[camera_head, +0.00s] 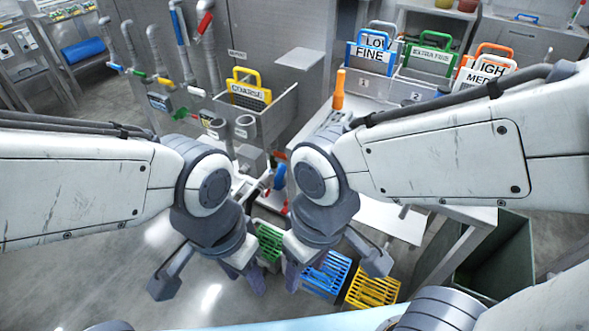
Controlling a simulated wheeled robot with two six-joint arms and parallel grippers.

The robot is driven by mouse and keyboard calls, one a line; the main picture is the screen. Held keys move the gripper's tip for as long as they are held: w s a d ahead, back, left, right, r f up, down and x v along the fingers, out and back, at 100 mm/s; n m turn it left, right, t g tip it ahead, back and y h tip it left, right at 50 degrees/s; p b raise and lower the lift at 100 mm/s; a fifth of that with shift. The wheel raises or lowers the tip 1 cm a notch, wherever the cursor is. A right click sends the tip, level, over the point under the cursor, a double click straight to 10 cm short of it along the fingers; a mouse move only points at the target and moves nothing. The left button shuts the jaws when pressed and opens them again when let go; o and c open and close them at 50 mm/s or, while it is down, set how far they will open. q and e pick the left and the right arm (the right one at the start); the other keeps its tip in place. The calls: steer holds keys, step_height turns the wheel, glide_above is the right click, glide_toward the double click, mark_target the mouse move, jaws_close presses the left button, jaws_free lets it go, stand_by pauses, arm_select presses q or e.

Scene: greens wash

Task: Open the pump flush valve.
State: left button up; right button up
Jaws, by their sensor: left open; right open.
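Several upright pipes with coloured handles stand at the back left; a green handle (138,72), a yellow handle (163,81) and a red handle (205,22) show. A small pump-like unit with a blue round part (279,177) and red parts sits low in the middle, partly hidden behind my wrists. I cannot tell which fitting is the pump flush valve. My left gripper (210,286) is open and empty above the floor, in front of this unit. My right gripper (335,276) is open and empty, above the blue crate. Neither gripper touches a valve.
Green (268,240), blue (328,271) and yellow (374,289) slatted crates lie low in front. A grey basin holds a yellow-handled COARSE screen (248,92). More labelled screens stand on the right bench, near an orange-handled tool (338,88). A dark green bin (490,255) is at right. Floor at left is clear.

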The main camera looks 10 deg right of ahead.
step_height(320, 180, down, 26)
steer(key=f+b, duration=0.1)
steer(key=b, duration=2.3)
steer(key=w+a+r+m+t+y, duration=0.25)
steer(key=w+a, duration=0.35)
steer(key=w, duration=0.3)
steer(key=w+a+r+m+t+y+b, duration=0.1)
steer(key=w+a+m+t, duration=0.25)
steer(key=w+a, duration=0.5)
steer(key=w+a+r+m+t+y, duration=0.15)
steer(key=w+a+m, duration=0.25)
steer(key=w, duration=0.7)
steer(key=w+r+m+t+h+b, duration=0.1)
steer(key=w+m+t+h+b, duration=0.1)
steer(key=w+m+t, duration=0.75)
steer(key=m+g+h+b, duration=0.2)
steer(key=m+h, duration=1.1)
steer(key=h, duration=0.2)
glide_toward(284, 159)
steer(key=x, duration=0.4)
steer(key=b+x, duration=0.2)
steer(key=x, duration=0.6)
steer(key=shift+w+b, duration=0.15)
steer(key=shift+b, duration=0.25)
steer(key=shift+x, duration=0.75)
steer(key=shift+r, duration=0.1)
